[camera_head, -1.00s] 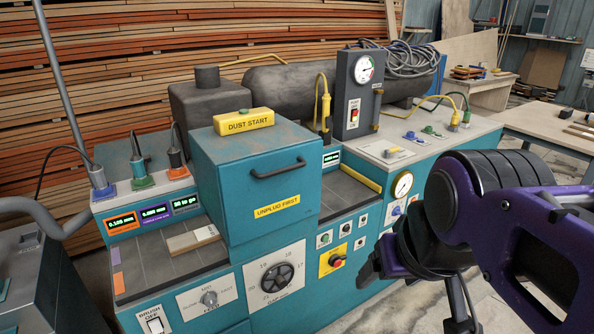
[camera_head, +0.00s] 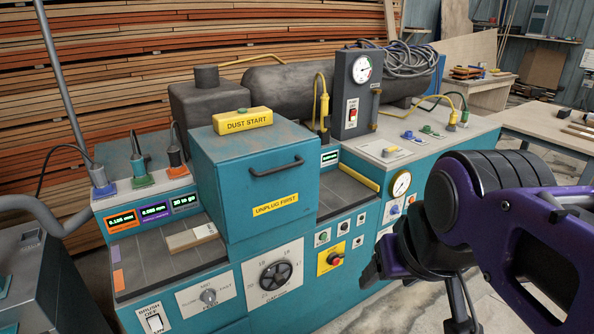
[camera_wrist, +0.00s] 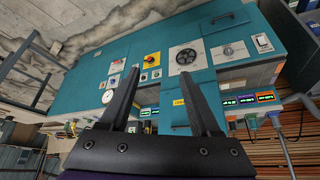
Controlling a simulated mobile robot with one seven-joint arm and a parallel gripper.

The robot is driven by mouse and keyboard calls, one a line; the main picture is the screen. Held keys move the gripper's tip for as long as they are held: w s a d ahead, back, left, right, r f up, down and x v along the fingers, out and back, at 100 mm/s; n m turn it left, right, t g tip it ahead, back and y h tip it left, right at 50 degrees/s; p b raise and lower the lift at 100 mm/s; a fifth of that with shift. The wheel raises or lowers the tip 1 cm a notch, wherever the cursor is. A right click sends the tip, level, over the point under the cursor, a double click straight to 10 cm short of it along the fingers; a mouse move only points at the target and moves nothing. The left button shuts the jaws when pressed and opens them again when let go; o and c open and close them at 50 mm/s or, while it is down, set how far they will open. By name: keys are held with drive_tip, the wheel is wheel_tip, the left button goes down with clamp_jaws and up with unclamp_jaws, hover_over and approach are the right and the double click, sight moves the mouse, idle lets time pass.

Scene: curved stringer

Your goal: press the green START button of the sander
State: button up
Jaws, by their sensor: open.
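The teal sander (camera_head: 235,190) fills the middle of the head view. A small green button (camera_head: 323,238) sits on a pale plate on its front, above a red knob on a yellow plate (camera_head: 331,258); its lettering is too small to read. In the wrist view the machine appears upside down, with the yellow plate (camera_wrist: 152,60) beyond the fingers and the green button (camera_wrist: 157,74) near the gap between them. My gripper (camera_wrist: 159,76) is open and empty. In the head view my gripper (camera_head: 374,268) is right of the button, apart from the panel as far as I can tell.
A yellow DUST START box (camera_head: 243,120) with a green top button sits on the hood. A black handwheel (camera_head: 275,276) and a brush switch (camera_head: 154,319) are on the front. A pump switch box (camera_head: 358,92) stands behind. Bare floor lies at the lower right.

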clamp_jaws()
idle(1.4)
